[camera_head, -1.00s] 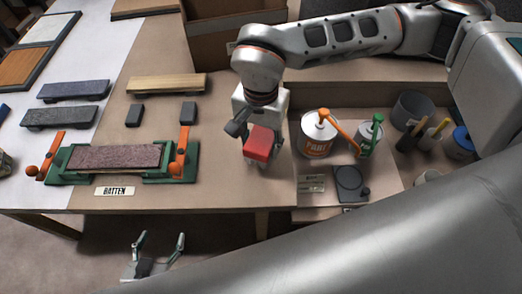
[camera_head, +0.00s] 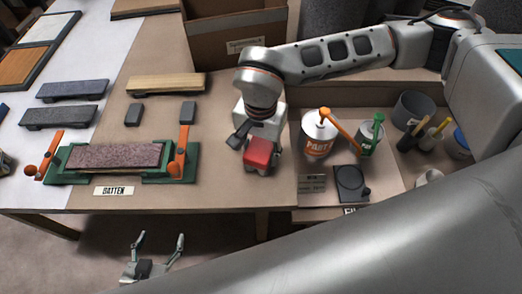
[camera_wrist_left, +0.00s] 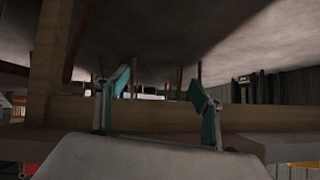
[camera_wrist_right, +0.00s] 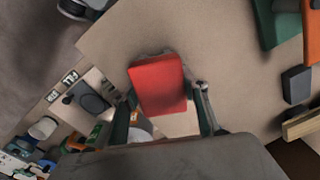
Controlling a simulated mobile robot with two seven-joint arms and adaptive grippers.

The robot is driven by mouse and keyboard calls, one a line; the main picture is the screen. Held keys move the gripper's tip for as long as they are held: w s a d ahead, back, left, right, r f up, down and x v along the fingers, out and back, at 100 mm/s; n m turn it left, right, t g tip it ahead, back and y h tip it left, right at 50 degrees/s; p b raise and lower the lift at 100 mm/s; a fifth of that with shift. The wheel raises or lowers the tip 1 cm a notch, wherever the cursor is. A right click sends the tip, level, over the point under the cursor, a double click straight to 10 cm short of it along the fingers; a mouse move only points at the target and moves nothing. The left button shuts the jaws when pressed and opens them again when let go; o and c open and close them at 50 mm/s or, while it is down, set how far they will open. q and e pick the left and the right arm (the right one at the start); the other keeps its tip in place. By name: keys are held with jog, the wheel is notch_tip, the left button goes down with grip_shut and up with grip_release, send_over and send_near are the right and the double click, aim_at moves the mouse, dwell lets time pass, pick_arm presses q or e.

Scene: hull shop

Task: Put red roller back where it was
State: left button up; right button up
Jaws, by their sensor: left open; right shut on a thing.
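The red roller (camera_head: 259,150), a red block-shaped piece with a grey underside, is in my right gripper (camera_head: 262,168) in the head view, over the table's front part between the clamped board and the paint cans. In the right wrist view the red roller (camera_wrist_right: 160,84) sits between the fingers of my right gripper (camera_wrist_right: 165,108), which is shut on it. I cannot tell whether it touches the tabletop. My left gripper (camera_head: 160,238) is open and empty, low in front of the table; its fingers also show in the left wrist view (camera_wrist_left: 158,85).
To the right, a tray area holds paint cans (camera_head: 318,135), a green-topped can (camera_head: 369,137) and a dark round-topped device (camera_head: 351,182). A cardboard box (camera_head: 235,40) stands behind.

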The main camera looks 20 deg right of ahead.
aim_at(261, 149)
jog(key=shift+s+d+f, duration=0.15)
jog(key=shift+s+f, duration=0.15)
jog(key=shift+f, duration=0.25)
grip_shut()
jog(key=o, duration=1.2)
grip_release()
jog(key=shift+f, duration=0.1)
jog(key=o, duration=0.4)
jog(key=shift+w, duration=0.15)
jog(key=shift+r, duration=0.65)
notch_tip(261, 149, up, 12)
jog(key=shift+r+p, duration=0.2)
jog(key=shift+p, duration=0.4)
